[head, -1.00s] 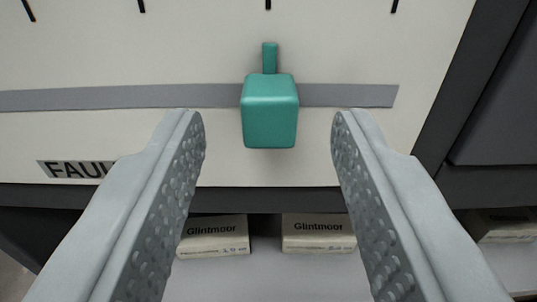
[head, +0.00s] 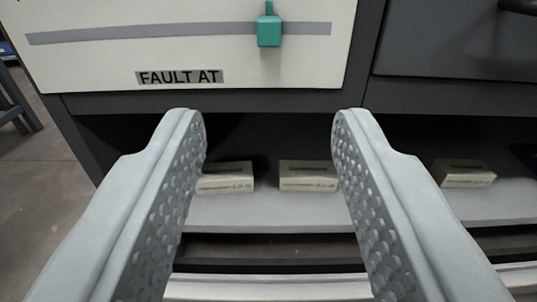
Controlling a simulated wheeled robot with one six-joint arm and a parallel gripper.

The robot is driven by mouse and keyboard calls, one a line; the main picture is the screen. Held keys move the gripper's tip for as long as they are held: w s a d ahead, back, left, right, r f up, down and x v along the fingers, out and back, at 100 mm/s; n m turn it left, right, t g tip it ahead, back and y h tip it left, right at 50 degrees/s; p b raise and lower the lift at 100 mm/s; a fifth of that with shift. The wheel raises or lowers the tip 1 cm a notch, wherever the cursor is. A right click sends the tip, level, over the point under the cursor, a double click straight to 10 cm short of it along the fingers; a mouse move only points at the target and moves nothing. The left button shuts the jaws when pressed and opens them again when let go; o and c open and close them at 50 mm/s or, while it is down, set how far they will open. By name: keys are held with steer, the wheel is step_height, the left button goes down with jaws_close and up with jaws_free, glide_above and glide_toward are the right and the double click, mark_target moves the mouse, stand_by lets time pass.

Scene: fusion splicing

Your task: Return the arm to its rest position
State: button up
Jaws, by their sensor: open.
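My gripper (head: 268,135) is open and empty, its two grey fingers spread wide with dimpled inner pads. Beyond and above it is a teal slider knob (head: 269,32) with a thin pointer on top. The knob sits on a grey track (head: 130,33) across a cream panel (head: 90,70), right of the track's middle. My fingers are apart from the knob. A label reading "FAULT AT" (head: 179,77) is on the panel below the track. The panel's top is cut off by the frame.
Below the panel is an open shelf (head: 270,212) with small cream boxes (head: 225,178), (head: 308,176) and (head: 464,174). A dark drawer front with a handle (head: 515,6) is at the upper right. Bare floor (head: 45,180) and a blue-grey stand (head: 18,108) show at left.

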stand_by(0.4)
steer(key=s+a+r+h, duration=0.1)
steer(key=s+a+r, duration=0.3)
steer(key=r, duration=0.6)
steer(key=s+a+r, duration=0.1)
steer(key=a+r, duration=0.4)
steer(key=r, duration=0.6)
steer(key=s+a+r+h, duration=0.1)
steer(key=s+a+r, duration=0.3)
steer(key=r, duration=0.6)
steer(key=s+a+r, duration=0.4)
steer(key=s, duration=0.4)
steer(key=s+a+r+y, duration=0.1)
steer(key=s+a+r, duration=0.3)
steer(key=s, duration=0.5)
steer(key=s+a+r+y, duration=0.1)
steer(key=s+a+r, duration=0.3)
steer(key=s+r, duration=0.2)
steer(key=shift+s+g, duration=0.3)
steer(key=shift+s, duration=0.95)
steer(key=shift+a+r, duration=0.1)
